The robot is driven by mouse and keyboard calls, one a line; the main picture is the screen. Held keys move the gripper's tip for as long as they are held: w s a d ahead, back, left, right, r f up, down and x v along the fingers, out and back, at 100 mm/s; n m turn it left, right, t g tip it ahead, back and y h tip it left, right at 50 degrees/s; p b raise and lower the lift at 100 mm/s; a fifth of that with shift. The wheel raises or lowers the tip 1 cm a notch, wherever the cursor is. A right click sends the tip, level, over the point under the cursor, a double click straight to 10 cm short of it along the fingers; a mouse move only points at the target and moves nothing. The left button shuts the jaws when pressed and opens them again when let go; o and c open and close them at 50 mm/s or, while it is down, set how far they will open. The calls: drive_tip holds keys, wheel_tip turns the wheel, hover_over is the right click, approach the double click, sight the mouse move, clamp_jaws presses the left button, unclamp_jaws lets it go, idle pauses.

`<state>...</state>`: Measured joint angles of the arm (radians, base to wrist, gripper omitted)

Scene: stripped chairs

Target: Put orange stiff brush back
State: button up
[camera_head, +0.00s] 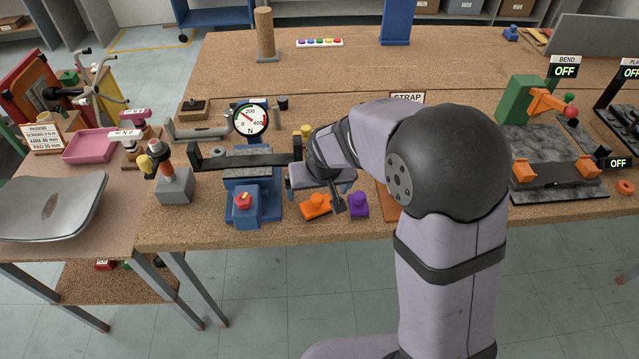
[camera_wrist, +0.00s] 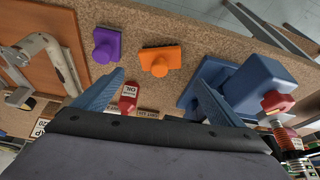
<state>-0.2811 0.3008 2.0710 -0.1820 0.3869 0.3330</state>
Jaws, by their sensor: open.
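The orange stiff brush (camera_head: 315,206) lies on the cork bench top near its front edge, just left of a purple brush (camera_head: 359,206). In the wrist view the orange brush (camera_wrist: 160,60) shows its knob and block, beyond the fingertips and roughly between them. The purple brush (camera_wrist: 107,45) is to its left there. My gripper (camera_head: 318,192) hangs above and just behind the orange brush, and partly hides the bench there. In the wrist view my gripper (camera_wrist: 159,78) has its two blue fingers wide apart with nothing held between them.
A red oil bottle (camera_wrist: 128,97) shows near the left finger in the wrist view. A bending station (camera_head: 550,150) is at the right.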

drive_tip(key=shift+v, duration=2.65)
drive_tip(key=s+d+f+g, duration=0.1)
drive_tip(key=s+d+f, duration=0.1)
drive_tip(key=s, duration=0.4)
drive_tip(key=s+d+f+g, duration=0.2)
drive_tip(key=s+d, duration=0.3)
drive_tip(key=s, duration=0.2)
drive_tip(key=s+d+f+m+g, duration=0.1)
drive_tip(key=s+d+f, duration=0.1)
drive_tip(key=s, duration=0.5)
drive_tip(key=shift+d+g, duration=0.3)
drive_tip(key=shift+d, duration=0.6)
